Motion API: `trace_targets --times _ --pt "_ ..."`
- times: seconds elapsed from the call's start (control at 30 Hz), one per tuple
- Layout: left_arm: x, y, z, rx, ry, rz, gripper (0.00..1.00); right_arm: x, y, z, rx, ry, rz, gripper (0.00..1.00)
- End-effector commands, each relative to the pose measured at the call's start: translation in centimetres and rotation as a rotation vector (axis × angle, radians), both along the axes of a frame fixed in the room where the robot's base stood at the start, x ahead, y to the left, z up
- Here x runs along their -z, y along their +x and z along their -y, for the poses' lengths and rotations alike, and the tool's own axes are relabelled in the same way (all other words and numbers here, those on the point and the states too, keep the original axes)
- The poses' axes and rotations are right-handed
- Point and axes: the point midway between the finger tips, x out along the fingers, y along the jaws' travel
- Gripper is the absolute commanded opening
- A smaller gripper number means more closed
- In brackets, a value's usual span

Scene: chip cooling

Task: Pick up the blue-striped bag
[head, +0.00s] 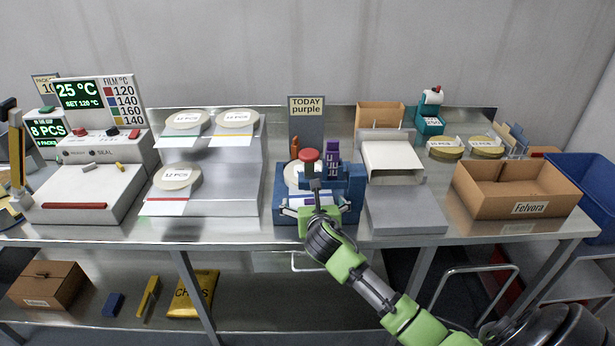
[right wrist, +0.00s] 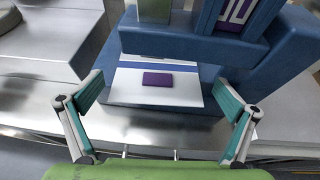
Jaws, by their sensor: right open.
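The blue-striped bag (right wrist: 130,88) is a flat white piece with a blue stripe near its far edge and a purple rectangle on it. It lies in the blue stamping stand (head: 282,215), below the stand's body. My right gripper (right wrist: 160,98) is open, with one finger on each side of the bag and a gap at both sides. In the head view my right gripper (head: 319,204) is in front of the stand and hides most of the bag. My left gripper is not in view.
The stand has a red knob (head: 309,155) and a purple block (head: 333,158). A stepped metal rack (head: 235,190) with striped white sheets and discs is on the left. A grey platform (head: 405,212) and a cardboard box (head: 515,195) are on the right.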

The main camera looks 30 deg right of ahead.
Motion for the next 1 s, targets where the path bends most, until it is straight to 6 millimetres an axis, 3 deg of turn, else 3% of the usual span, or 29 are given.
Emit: trace_targets --times 0.23,0.6,0.97,1.0 --pt "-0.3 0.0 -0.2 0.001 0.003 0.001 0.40 0.2 1.1 0.4 0.001 0.003 0.000 1.00" --pt "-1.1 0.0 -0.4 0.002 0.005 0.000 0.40 1.3 4.6 2.0 0.002 0.002 -0.001 1.00" --pt "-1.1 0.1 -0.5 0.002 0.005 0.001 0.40 1.6 5.1 2.3 -0.001 0.001 -0.001 1.00" --pt "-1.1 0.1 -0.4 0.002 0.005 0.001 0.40 1.6 5.1 2.3 -0.001 0.001 -0.001 0.92"
